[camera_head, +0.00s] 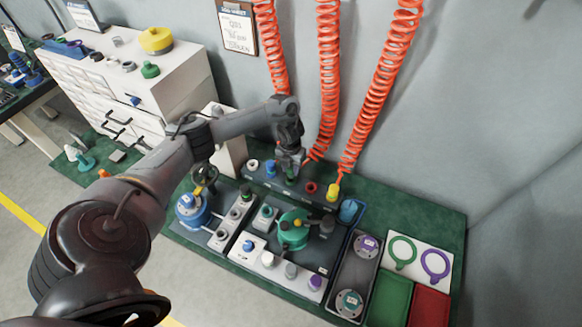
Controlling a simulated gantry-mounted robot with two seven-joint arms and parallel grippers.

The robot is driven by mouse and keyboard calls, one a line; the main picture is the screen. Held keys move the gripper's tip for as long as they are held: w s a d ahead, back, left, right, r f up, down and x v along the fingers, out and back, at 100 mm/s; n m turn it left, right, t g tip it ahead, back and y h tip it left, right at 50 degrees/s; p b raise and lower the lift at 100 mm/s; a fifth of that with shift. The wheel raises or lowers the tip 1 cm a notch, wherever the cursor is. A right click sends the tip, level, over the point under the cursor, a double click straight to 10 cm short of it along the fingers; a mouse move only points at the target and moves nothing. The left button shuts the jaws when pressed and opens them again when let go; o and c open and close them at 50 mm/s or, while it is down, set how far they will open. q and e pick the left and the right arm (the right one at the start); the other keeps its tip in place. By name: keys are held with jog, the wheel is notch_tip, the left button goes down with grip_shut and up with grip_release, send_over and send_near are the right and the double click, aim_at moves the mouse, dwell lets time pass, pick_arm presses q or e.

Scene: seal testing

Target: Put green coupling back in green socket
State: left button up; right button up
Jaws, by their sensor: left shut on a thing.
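My left gripper (290,165) points down over the rail of coloured sockets at the back of the green bench, and it is shut on the green coupling. The coupling is mostly hidden by the fingers. A small patch of green, the green socket (291,179), shows just below the fingertips. I cannot tell whether coupling and socket touch or how far one is in the other. My right gripper is not in view.
Beside the green socket are a blue fitting (270,168), a red socket (311,187) and a yellow coupling (333,192). Orange coiled hoses (329,80) hang close to the gripper. In front stand a teal-green device (291,232), a blue device (191,211) and trays on the right.

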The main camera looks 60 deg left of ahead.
pick_arm(q)
jog(key=shift+f, duration=0.1)
dwell(0.4)
jog(key=shift+f+b, duration=1.15)
jog(key=shift+f, duration=0.15)
jog(key=o, duration=1.2)
jog(key=shift+r, duration=0.15)
notch_tip(320, 180, up, 11)
jog(key=p, duration=0.4)
jog(key=shift+a+f, duration=0.1)
jog(key=shift+f, duration=0.1)
